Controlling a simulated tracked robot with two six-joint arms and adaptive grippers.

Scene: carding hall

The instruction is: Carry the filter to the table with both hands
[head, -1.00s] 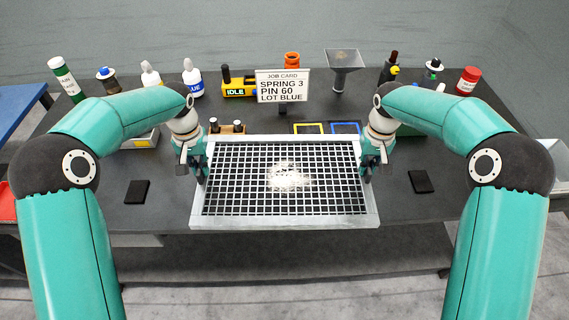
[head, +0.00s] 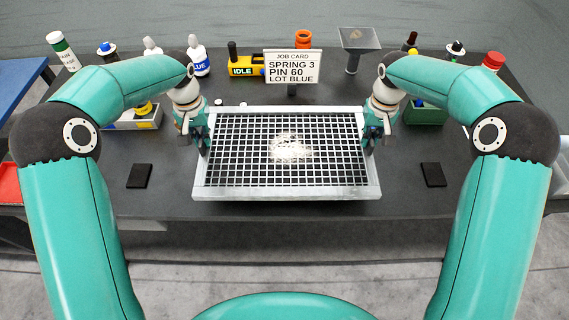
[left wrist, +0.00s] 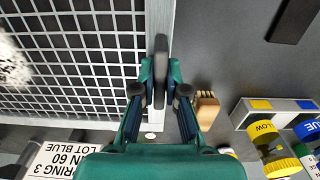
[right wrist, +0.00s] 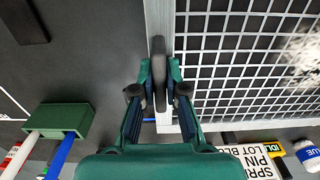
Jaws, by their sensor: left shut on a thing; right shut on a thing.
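The filter (head: 240,192) is a wide grey frame with a wire grid and a clump of white fluff (head: 291,146) in its middle. It is over the dark table (head: 330,210), its near edge close to the table's front edge; I cannot tell if it touches the top. My left gripper (head: 203,140) is shut on the filter's left side, and its fingers grip the frame edge in the left wrist view (left wrist: 160,85). My right gripper (head: 372,138) is shut on the right side, as the right wrist view (right wrist: 158,82) also shows. The filter looks about level.
A job card (head: 292,67) reading SPRING 3, PIN 60, LOT BLUE stands behind the filter. Bottles, a yellow IDLE device (head: 247,67) and a funnel (head: 358,40) line the back. Black pads lie left (head: 139,176) and right (head: 433,175). A green box (head: 425,114) stands right.

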